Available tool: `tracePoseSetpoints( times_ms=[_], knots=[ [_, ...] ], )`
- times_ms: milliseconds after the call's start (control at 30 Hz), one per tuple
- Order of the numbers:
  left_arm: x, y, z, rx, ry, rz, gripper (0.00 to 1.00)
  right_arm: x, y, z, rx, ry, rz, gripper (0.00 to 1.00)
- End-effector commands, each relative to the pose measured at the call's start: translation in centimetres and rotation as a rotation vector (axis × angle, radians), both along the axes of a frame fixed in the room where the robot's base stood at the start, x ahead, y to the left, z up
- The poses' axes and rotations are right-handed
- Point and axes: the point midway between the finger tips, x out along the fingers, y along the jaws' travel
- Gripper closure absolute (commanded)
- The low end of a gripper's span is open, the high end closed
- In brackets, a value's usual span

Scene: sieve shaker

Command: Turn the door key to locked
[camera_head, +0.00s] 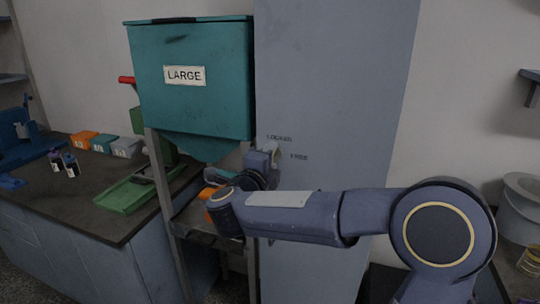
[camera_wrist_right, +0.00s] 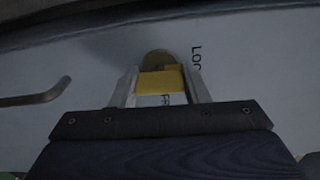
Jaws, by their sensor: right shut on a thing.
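The tall grey-blue door (camera_head: 330,80) stands in the middle of the head view, with a LOCKED label (camera_head: 279,138) and a FREE label (camera_head: 299,157). My right gripper (camera_head: 270,152) is at the door's left part, beside these labels. In the right wrist view the gripper (camera_wrist_right: 161,88) is shut on the yellow key (camera_wrist_right: 160,80), one finger on each side. A round brass-coloured plate (camera_wrist_right: 157,58) shows just behind the key. The labels there are partly hidden by the key and a finger, and the key's exact angle is hard to tell. My left gripper is out of view.
A bent bar handle (camera_wrist_right: 38,97) sticks out left of the key. A teal bin marked LARGE (camera_head: 190,100) on a metal stand is close to the door's left side. A dark bench (camera_head: 95,190) with a green tray (camera_head: 125,196) lies farther left.

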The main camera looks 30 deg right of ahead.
Motion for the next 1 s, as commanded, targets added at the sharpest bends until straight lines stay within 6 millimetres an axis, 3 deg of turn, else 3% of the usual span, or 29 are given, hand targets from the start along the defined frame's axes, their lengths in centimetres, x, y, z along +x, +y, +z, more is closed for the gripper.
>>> tracePoseSetpoints(
  times_ms=[700,733,867,1000],
  knots=[
    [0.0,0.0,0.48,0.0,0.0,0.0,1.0,0.01,0.05,-0.07,-0.047,0.055,0.001,0.81],
    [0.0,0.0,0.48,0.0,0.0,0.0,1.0,0.01,0.04,-0.07,-0.047,0.055,0.001,0.54],
    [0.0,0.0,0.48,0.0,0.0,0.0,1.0,0.01,0.04,-0.06,-0.046,0.054,0.001,0.37],
    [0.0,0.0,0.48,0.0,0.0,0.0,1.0,0.01,0.02,-0.04,-0.045,0.053,0.0,0.36]
  ],
)
